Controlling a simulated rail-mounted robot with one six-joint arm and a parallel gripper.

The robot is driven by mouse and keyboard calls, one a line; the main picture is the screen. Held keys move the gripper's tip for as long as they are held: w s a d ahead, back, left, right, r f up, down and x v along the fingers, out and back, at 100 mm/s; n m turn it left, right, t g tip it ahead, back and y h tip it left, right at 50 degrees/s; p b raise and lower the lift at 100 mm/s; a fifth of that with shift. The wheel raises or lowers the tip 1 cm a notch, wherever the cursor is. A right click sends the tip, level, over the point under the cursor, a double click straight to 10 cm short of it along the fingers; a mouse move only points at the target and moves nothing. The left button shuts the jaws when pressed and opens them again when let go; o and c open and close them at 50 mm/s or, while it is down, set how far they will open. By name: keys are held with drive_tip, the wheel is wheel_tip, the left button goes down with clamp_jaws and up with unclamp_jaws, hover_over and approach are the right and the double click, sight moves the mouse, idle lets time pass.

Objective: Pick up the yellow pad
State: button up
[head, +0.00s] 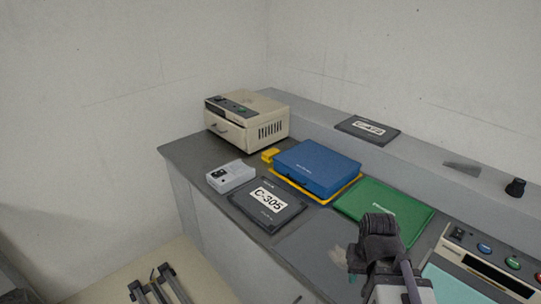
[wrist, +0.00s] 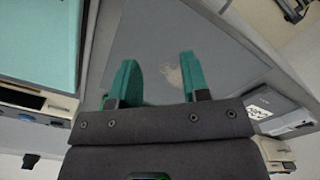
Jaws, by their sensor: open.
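The yellow pad (head: 316,200) lies on the grey counter in the head view, mostly hidden beneath a blue case (head: 316,166). Only a thin yellow rim shows along the case's front and right edges. A small yellow piece (head: 269,155) sticks out at the case's left end; I cannot tell whether it is part of the pad. My gripper (head: 375,226) is to the right of and nearer than the pad, by the green pad. In the wrist view my gripper (wrist: 158,59) has its two teal fingers apart with nothing between them. The yellow pad is not visible there.
A green pad (head: 385,207) lies right of the blue case. A C-305 plate (head: 268,204) and a grey box (head: 231,177) lie to its left. A beige machine (head: 247,120) stands behind. A button panel (head: 490,260) is at right. Bare counter (wrist: 200,35) lies beyond my fingers.

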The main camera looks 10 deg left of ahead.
drive_tip(key=shift+o, duration=0.2)
drive_tip(key=o, duration=0.8)
drive_tip(key=shift+o, duration=0.2)
